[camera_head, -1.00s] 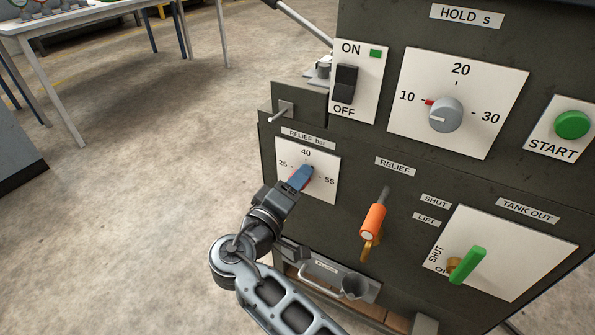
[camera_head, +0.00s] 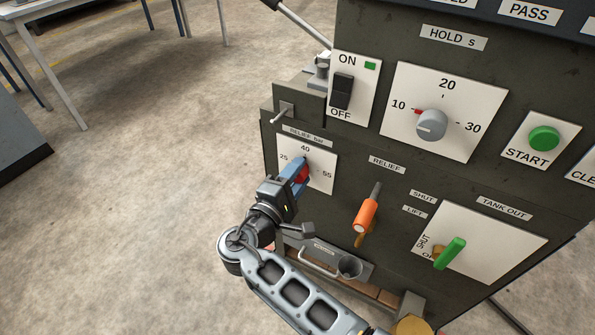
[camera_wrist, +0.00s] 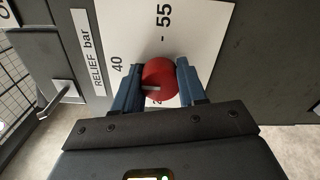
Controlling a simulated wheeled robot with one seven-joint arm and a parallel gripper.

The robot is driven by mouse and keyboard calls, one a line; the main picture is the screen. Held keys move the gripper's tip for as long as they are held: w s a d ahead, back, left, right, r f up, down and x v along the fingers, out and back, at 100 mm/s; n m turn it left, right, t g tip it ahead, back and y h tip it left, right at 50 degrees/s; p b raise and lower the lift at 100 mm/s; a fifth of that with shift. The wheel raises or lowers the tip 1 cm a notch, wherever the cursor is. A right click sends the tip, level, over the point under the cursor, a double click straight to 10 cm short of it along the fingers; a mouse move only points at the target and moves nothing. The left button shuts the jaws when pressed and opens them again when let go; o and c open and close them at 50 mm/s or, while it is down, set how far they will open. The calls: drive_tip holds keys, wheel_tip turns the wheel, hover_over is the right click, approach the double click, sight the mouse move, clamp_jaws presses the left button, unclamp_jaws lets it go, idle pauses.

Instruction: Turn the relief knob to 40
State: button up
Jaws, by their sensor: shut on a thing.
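The red relief knob (camera_wrist: 160,72) sits on a white dial plate (camera_wrist: 203,22) marked 25, 40 and 55. My gripper (camera_wrist: 154,84) is shut on the knob, with one blue finger on each side of it. In the head view the gripper (camera_head: 299,172) covers part of the knob and dial. In the wrist view a short grey pointer mark shows on the knob's left side, toward the 40 side of the dial. The 25 is mostly hidden there, and I cannot tell the exact reading.
An orange-handled relief lever (camera_head: 366,213) is right of the dial, with a green tank-out handle (camera_head: 450,252) beyond. Above are an ON/OFF switch (camera_head: 342,91), a grey hold knob (camera_head: 432,125) and a green start button (camera_head: 543,138). A metal peg (camera_head: 283,115) juts out above the dial.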

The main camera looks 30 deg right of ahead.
drive_tip(key=shift+f, duration=0.1)
idle(0.3)
drive_tip(key=o, duration=1.1)
drive_tip(key=shift+c, duration=0.2)
drive_tip(key=shift+a, duration=0.1)
drive_tip(key=v, duration=0.7)
drive_tip(key=shift+s+a, duration=0.25)
